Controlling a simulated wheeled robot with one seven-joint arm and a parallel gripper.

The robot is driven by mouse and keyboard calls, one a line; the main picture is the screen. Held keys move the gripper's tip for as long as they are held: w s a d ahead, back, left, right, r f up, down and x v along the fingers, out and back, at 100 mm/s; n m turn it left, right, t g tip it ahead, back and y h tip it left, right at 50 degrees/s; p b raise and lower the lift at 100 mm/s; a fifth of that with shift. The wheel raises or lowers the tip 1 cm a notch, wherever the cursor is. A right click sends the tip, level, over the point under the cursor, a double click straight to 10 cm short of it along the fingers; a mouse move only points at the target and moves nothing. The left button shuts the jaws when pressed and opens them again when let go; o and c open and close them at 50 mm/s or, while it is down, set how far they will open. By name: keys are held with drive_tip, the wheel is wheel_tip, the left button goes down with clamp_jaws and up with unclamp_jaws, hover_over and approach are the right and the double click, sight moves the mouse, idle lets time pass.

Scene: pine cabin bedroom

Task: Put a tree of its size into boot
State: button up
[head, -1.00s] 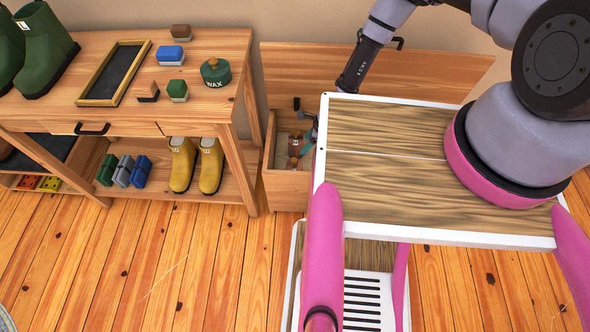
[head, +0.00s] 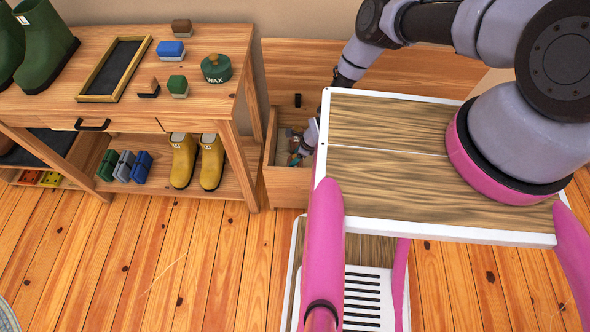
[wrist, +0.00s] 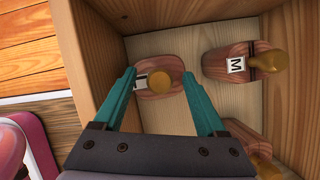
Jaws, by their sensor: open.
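My gripper (wrist: 159,80) is open inside the wooden bin, its teal fingers on either side of a wooden shoe tree (wrist: 155,92) with a tan knob. This tree's white label is partly hidden by the left finger, and I cannot read it surely. A second tree (wrist: 240,62) marked M lies to the right, and a third (wrist: 252,140) is partly cut off at lower right. In the head view, green boots (head: 45,50) stand on the bench top, one with an L label. Yellow boots (head: 183,162) stand on the lower shelf; their labels are too small to read.
The bin (head: 287,187) has an upright lid behind it and stands right of the bench (head: 225,100). On the bench are a wax tin (head: 216,68), several brushes and a dark framed tray (head: 114,68). Floor in front is clear.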

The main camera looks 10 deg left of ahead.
drive_tip(key=shift+a+f, duration=0.1)
drive_tip(key=shift+f, duration=0.1)
clamp_jaws()
idle(1.3)
